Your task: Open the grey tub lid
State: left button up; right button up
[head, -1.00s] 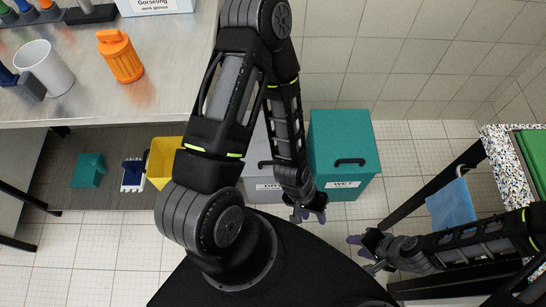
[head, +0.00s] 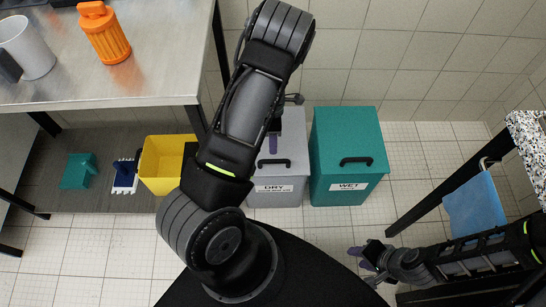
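The grey tub (head: 288,193) with a "DRY" label stands on the floor, partly hidden behind my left arm. Its grey lid (head: 296,135) looks closed, with a black handle (head: 275,163) near the front edge. My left gripper (head: 273,146) is over the lid, behind the handle in the picture. Only a bit of its purple finger shows, so its opening cannot be judged, nor whether it touches the lid. My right gripper (head: 363,265) is open and empty over the floor at lower right, away from the tub.
A teal tub (head: 346,140) labelled "WET" stands right beside the grey one. A yellow bin (head: 165,165) is to the left, on the low shelf under the steel bench (head: 150,85). A blue cloth (head: 474,208) hangs at the right table. Floor in front is partly clear.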

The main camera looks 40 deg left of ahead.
aim_at(273, 160)
pick_arm(q)
jog(key=shift+f, duration=0.1)
jog(key=f, duration=0.5)
jog(key=s+d+f+b, duration=0.1)
jog(key=f, duration=0.1)
jog(key=shift+s+f, duration=0.1)
jog(key=shift+f, duration=0.2)
jog(key=shift+c, duration=0.4)
grip_shut()
dwell(0.8)
